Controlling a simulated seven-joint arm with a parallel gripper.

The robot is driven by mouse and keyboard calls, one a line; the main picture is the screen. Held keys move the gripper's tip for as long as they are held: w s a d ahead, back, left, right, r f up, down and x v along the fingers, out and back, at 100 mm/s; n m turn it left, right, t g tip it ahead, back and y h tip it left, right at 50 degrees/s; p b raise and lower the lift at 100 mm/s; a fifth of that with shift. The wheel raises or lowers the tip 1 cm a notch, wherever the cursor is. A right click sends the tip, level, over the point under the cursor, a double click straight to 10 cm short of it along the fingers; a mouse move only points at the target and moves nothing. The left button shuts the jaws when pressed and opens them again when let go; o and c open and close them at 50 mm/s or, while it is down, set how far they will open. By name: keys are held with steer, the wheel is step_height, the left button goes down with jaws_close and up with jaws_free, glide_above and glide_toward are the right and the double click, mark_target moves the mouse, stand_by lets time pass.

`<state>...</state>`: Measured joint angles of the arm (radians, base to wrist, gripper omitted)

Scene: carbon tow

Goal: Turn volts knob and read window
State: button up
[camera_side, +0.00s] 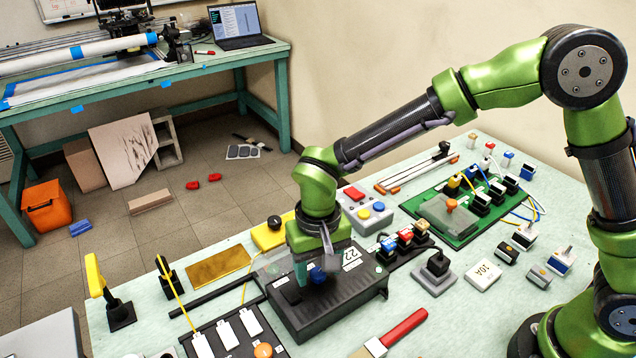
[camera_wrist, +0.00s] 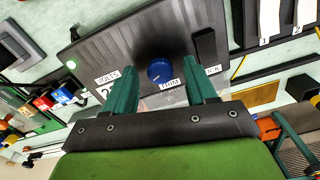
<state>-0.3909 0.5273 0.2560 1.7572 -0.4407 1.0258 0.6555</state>
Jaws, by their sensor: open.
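A dark box (camera_side: 330,305) lies on the bench under my gripper (camera_side: 316,268). Its round blue knob (camera_wrist: 159,71) sits between my two teal fingers in the wrist view; the side view also shows the knob (camera_side: 318,274), partly covered. My fingers are open, one on each side of it; I cannot tell whether they touch it. The label by the knob reads TRIM (camera_wrist: 169,85). A VOLTS label (camera_wrist: 107,77) is to its left, above a white number window that my finger partly hides. In the side view the window (camera_side: 351,254) appears to read 22.
A black block (camera_wrist: 205,46) stands on the box near a partly hidden label ending in CK. A yellow box (camera_side: 272,235), a button box (camera_side: 364,212), colored plugs (camera_side: 405,237) and a grey-based black switch (camera_side: 436,268) surround it. A red-handled brush (camera_side: 395,333) lies in front.

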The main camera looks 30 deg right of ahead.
jaws_close()
steer(key=shift+n, duration=0.4)
steer(key=n, duration=0.7)
steer(key=shift+n, duration=0.3)
stand_by(0.5)
jaws_free()
